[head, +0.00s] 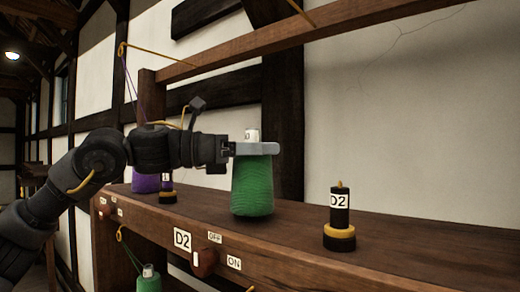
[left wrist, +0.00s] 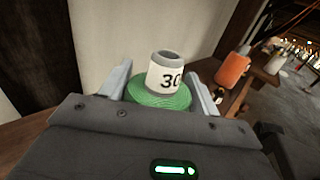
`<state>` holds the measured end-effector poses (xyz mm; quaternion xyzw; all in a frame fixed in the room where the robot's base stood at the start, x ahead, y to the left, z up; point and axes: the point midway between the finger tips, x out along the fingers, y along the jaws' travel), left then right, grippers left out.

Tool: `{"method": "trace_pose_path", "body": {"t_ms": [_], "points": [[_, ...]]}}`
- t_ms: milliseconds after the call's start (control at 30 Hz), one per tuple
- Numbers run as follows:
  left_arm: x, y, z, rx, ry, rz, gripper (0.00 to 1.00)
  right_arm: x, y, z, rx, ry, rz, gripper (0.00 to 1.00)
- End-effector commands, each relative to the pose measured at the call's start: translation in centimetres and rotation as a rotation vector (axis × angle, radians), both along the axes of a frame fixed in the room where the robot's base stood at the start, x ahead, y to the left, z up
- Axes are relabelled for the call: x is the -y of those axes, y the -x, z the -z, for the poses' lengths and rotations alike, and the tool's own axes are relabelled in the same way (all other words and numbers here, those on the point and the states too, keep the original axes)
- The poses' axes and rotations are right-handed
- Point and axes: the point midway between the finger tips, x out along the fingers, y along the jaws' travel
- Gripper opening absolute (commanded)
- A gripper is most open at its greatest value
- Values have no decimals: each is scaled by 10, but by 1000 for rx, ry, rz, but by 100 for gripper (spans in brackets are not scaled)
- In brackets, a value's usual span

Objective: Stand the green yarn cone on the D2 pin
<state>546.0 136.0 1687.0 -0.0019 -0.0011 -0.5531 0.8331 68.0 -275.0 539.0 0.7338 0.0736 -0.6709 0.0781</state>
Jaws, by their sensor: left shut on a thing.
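The green yarn cone (head: 253,187) is upright in the head view, over the wooden bench. My left gripper (head: 256,149) is shut on it near its top, fingers on either side. In the left wrist view the cone's green top (left wrist: 160,96) and its white tube end (left wrist: 165,76) marked "30" show between the fingers. I cannot tell if its base touches the bench. The D2 pin (head: 339,212) stands to the right of the cone, black with a yellow ring and a D2 label; it is bare. My right gripper is not in view.
A purple cone (head: 145,181) and another dark pin (head: 167,188) stand on the bench (head: 300,239) behind my left arm. A D2 plate (head: 182,240) and a switch knob (head: 204,262) are on its front. A wooden beam (head: 290,40) runs above. Bench between cone and pin is clear.

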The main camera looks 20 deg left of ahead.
Motion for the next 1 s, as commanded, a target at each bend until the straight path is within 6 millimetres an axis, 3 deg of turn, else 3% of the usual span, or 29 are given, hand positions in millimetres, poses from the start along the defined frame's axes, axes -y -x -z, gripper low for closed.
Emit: {"method": "trace_pose_path", "body": {"t_ms": [467, 500, 533, 833, 1000], "points": [[0, 0, 9, 1, 1, 0, 14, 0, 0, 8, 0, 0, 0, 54], [0, 0, 8, 1, 1, 0, 66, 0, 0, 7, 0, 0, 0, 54], [0, 0, 8, 1, 1, 0, 69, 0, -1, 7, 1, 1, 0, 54], [-1, 0, 9, 0, -1, 0, 71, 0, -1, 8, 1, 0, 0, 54], [-12, 4, 10, -1, -1, -2, 71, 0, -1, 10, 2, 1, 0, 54]]}}
